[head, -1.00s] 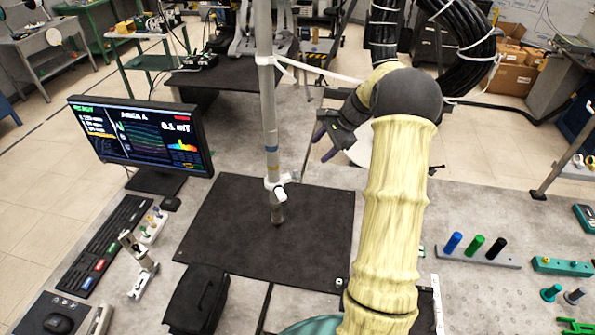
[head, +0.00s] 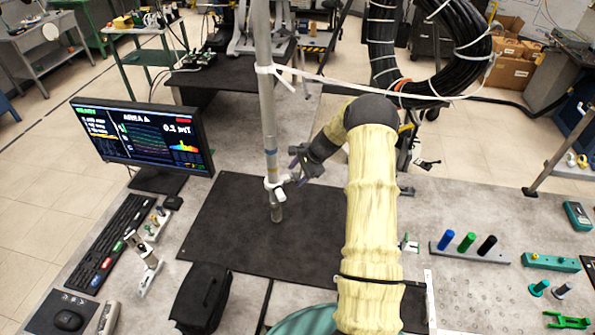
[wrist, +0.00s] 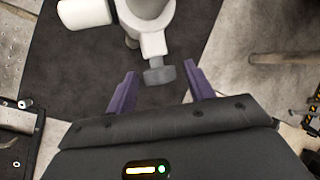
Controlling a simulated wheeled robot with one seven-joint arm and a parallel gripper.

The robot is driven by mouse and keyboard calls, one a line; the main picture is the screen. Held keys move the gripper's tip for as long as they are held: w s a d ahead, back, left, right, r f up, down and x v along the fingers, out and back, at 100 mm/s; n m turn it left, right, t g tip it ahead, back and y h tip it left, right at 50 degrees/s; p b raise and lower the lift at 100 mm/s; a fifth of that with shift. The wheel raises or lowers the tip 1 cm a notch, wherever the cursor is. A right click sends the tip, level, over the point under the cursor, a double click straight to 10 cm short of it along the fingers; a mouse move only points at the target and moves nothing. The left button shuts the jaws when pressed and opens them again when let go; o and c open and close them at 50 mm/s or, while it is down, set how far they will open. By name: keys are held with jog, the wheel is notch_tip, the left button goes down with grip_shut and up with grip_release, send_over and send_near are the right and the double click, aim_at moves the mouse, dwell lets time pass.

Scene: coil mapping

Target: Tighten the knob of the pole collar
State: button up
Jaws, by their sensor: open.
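The grey pole (head: 266,110) stands upright on the black mat. The white pole collar (head: 274,187) sits around it near its lower end. In the wrist view the collar (wrist: 152,12) is at the top, with a short stem pointing down to a grey knob (wrist: 160,75). My gripper (head: 297,175) is just right of the collar in the head view. In the wrist view its two purple fingers (wrist: 160,68) are open, one on each side of the knob, with gaps on both sides. The knob is hard to make out in the head view.
A white cylinder (wrist: 84,13) sticks out beside the collar. The black mat (head: 225,235) is mostly clear. A monitor (head: 142,140) stands left and a black case (head: 202,298) in front. Pegs (head: 467,243) stand right. A pale cable runs from the upper pole.

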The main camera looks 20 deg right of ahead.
jog(key=c, duration=1)
jog(key=shift+w+r+p, duration=0.1)
jog(key=shift+p, duration=0.25)
jog(key=shift+w+g+p, duration=0.1)
jog(key=shift+g+p, duration=0.4)
jog(key=shift+g, duration=0.1)
jog(key=shift+w+m+g, duration=0.25)
jog(key=shift+m+g, duration=0.15)
jog(key=shift+g, duration=0.8)
jog(key=shift+g+b, duration=0.3)
jog(key=shift+b, duration=0.05)
